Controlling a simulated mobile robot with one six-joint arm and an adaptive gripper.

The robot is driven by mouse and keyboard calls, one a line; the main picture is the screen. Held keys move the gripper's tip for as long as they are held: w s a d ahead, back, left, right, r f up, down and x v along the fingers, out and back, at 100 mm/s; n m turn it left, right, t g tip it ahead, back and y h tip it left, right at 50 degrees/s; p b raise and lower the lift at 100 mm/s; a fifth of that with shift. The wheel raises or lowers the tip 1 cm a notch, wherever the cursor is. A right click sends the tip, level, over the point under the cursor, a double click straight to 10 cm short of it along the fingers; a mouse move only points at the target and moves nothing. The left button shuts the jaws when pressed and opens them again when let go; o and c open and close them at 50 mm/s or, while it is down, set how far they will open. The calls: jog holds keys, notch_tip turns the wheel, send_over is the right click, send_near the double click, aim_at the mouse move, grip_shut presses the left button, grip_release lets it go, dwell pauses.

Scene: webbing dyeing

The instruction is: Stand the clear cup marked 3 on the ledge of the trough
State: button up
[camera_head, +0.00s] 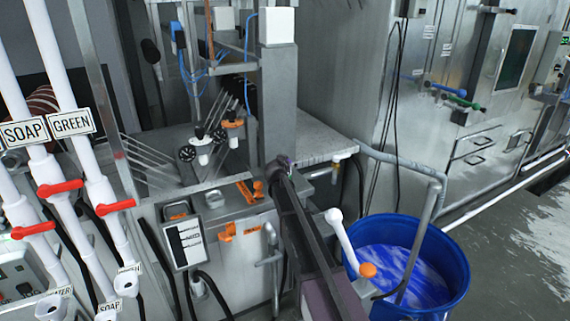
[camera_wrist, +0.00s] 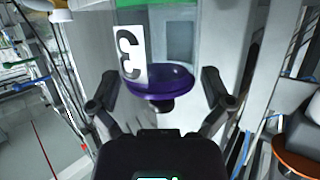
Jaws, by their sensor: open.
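In the wrist view, the clear cup marked 3 (camera_wrist: 182,45) is in front of my gripper (camera_wrist: 160,78). Its white label bears a black 3, and a purple disc-like layer shows at its lower end. My gripper is open, with one finger on either side of the cup's lower end. I cannot tell whether the fingers touch it. In the head view my arm hides most of this spot, and only a small purple patch shows at its far end. A steel trough-like unit (camera_head: 240,205) stands left of my arm. Which edge is its ledge is unclear.
A flat grey top (camera_head: 318,148) lies behind my arm. A blue bucket (camera_head: 455,265) of blue liquid stands at right, beside bent steel pipes. White pipes with red valve handles (camera_head: 62,187) and SOAP and GREEN signs (camera_head: 70,123) stand at left. Floor at far right is clear.

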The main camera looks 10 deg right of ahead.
jog(key=p+v, duration=0.4)
jog(key=v, duration=0.8)
dwell(0.5)
jog(key=s+d+f+g, duration=0.3)
jog(key=s+f+g, duration=0.1)
jog(key=s, duration=0.5)
jog(key=s+d+f+g, duration=0.3)
jog(key=s+d+f, duration=0.15)
jog(key=s, duration=0.45)
jog(key=s+a+f+n+g+y, duration=0.1)
jog(key=s+n+g+y, duration=0.1)
jog(key=s, duration=0.6)
jog(key=s+a+f+n+g+y, duration=0.2)
jog(key=s+g+y, duration=0.1)
jog(key=s, duration=0.6)
jog(key=shift+s+f+g, duration=0.2)
jog(key=shift+f+g, duration=0.15)
jog(key=shift+g, duration=0.15)
jog(key=shift+a, duration=0.1)
